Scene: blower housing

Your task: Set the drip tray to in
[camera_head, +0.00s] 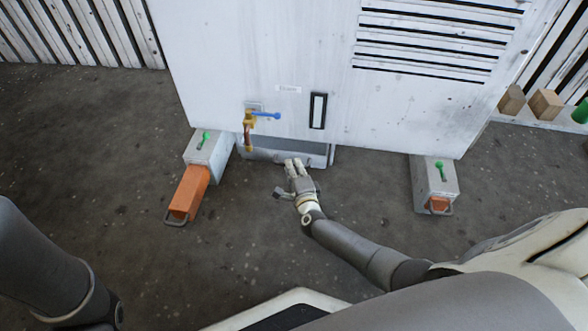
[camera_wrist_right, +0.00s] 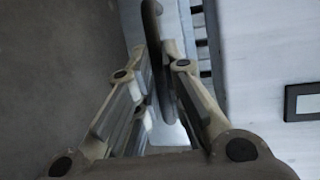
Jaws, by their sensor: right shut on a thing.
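The drip tray (camera_head: 318,157) is a grey, shallow box under the front bottom edge of the white blower housing. Its front part shows below the panel; how far it reaches underneath is hidden. A grey bar handle (camera_head: 262,155) runs along its front. My right gripper (camera_head: 293,163) is at the tray's front, shut on this handle. In the right wrist view the curved grey handle (camera_wrist_right: 152,28) passes between the two fingers of the right gripper (camera_wrist_right: 160,58). My left arm shows at the left edge, but its gripper is out of view.
A brass valve with a blue lever (camera_head: 265,115) sticks out above the tray. A left foot with an orange beam (camera_head: 188,193) and a right foot (camera_head: 434,187) flank it, each with a green handle. Wooden blocks (camera_head: 545,104) lie at right. Floor before the tray is clear.

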